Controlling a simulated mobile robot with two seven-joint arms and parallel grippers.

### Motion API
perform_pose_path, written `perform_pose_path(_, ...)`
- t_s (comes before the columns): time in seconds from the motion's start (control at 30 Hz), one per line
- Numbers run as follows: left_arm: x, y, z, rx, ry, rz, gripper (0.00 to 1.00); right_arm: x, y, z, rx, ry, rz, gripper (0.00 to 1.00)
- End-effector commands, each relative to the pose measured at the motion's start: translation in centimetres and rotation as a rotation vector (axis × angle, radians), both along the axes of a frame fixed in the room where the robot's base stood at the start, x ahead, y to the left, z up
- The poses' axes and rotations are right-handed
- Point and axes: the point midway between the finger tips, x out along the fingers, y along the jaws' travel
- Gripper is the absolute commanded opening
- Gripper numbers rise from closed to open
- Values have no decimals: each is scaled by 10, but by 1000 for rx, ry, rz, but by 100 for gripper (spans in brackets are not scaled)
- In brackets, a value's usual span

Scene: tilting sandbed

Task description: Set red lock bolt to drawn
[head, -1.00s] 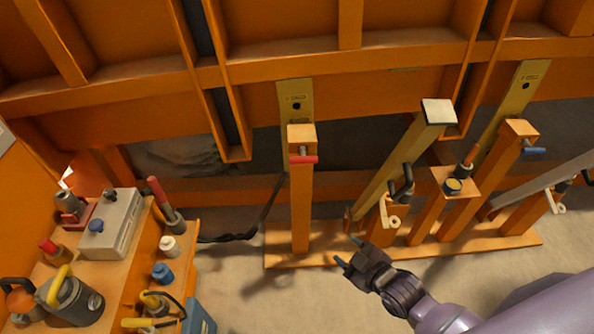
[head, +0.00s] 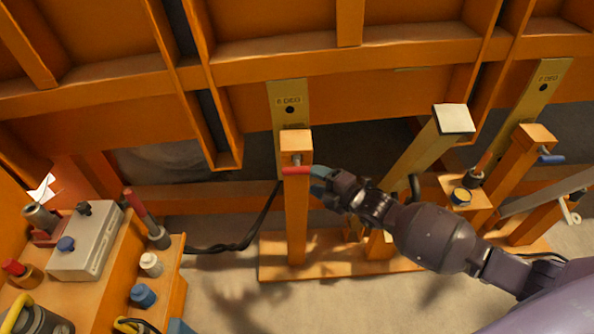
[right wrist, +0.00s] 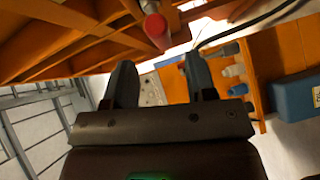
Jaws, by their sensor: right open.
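The red lock bolt (head: 297,170) is a short red handle lying crosswise on a metal pin near the top of the left orange post (head: 297,215). My right gripper (head: 318,180) is just right of the red handle in the head view, its fingers pointing toward it. In the right wrist view the red handle (right wrist: 157,28) shows ahead, between and beyond the two open fingers (right wrist: 160,80). The gripper is empty, and I see no contact with the handle. A brass plate (head: 289,125) with a dark hole stands behind the post. My left gripper is not in view.
A blue-handled bolt (head: 551,159) sits on the right post. A pale-topped slanted post (head: 454,119) stands between. A bench with a grey box (head: 87,240) and several bottles is at left. The orange ribbed frame (head: 300,60) fills the back. A black cable (head: 230,246) runs left of the post.

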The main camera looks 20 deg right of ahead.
Motion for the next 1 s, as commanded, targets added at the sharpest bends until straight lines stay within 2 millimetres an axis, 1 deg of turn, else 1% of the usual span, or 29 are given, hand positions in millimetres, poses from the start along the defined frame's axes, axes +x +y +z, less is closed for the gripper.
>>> perform_pose_path(0.03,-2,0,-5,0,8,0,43,8,6,-5,1,3,1,51)
perform_pose_path(0.2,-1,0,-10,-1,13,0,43,33,19,-9,1,3,0,51)
perform_pose_path(0.4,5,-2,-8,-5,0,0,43,53,31,-11,1,3,0,51)
perform_pose_path(0.6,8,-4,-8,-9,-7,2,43,61,35,-11,1,3,-1,51)
perform_pose_path(0.87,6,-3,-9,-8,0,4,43,62,35,-10,1,2,0,51)
perform_pose_path(0.97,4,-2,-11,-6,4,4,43,62,35,-10,1,2,0,37)
perform_pose_path(1.0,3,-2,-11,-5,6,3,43,62,35,-10,1,2,0,31)
